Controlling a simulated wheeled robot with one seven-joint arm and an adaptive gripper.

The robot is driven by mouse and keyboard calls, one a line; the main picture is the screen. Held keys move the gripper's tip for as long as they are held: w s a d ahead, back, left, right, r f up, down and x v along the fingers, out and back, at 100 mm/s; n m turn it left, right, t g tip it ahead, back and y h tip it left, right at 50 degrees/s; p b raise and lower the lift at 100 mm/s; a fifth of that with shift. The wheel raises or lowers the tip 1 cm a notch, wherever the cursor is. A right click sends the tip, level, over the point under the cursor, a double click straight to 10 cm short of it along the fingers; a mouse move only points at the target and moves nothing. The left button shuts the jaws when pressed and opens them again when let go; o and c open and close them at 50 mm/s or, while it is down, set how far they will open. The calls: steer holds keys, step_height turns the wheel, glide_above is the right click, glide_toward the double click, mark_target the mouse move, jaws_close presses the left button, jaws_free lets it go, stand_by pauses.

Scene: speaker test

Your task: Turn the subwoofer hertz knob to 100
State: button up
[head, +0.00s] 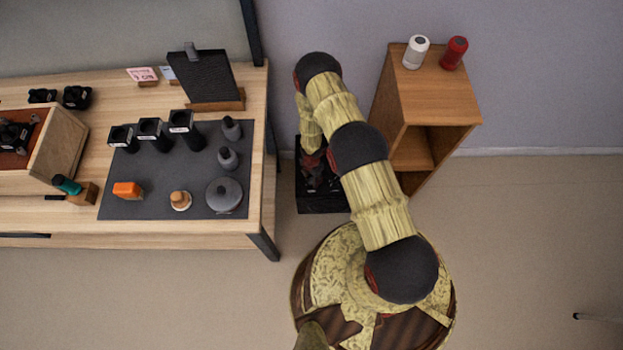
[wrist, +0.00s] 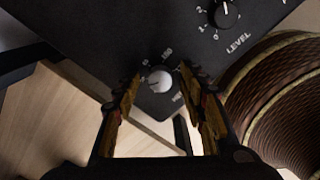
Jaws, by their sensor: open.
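The subwoofer (head: 322,203) is a black box on the floor, partly hidden under my arm in the head view. Its black panel (wrist: 110,30) fills the top of the wrist view. A small knob with a pale grey face (wrist: 160,80) sits on this panel, with small white marks around it that are too blurred to read surely. A second, black knob (wrist: 226,13) marked LEVEL is at the upper right. My gripper (wrist: 158,77) is open, with one finger on each side of the pale-faced knob. I cannot tell whether the fingers touch it.
A wooden table (head: 262,180) with a grey mat (head: 150,205) and several small goods stands to the left. A wooden shelf unit (head: 440,105) with a white can (head: 415,52) and a red can (head: 454,53) on top stands to the right. The floor at the right is mostly clear.

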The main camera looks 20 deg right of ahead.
steer(key=shift+c, duration=0.5)
jaws_close()
